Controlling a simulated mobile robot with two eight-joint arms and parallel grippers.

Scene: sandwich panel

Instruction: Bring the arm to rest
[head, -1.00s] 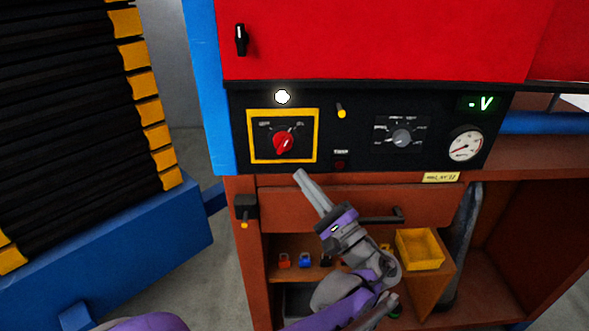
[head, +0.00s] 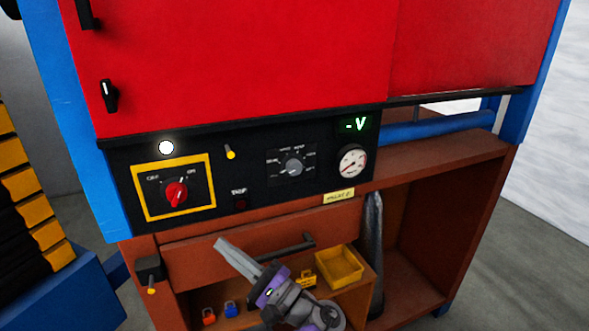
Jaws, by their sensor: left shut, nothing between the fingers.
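My left gripper (head: 220,243) shows at the lower middle of the head view, in front of the brown drawer (head: 195,246). Its grey fingers are together and empty, pointing up and left, below the control panel (head: 263,203). It appears apart from the panel's red rotary switch (head: 176,194) in its yellow frame. The arm behind it, purple and grey, runs off the bottom edge. My right gripper is out of view.
The drawer handle (head: 282,249) is close to my left gripper. Below are a yellow bin (head: 340,265) and small padlocks, one orange (head: 208,316) and one blue (head: 231,309). A blue-based rack (head: 72,293) stands at left. Open floor (head: 541,229) lies at right.

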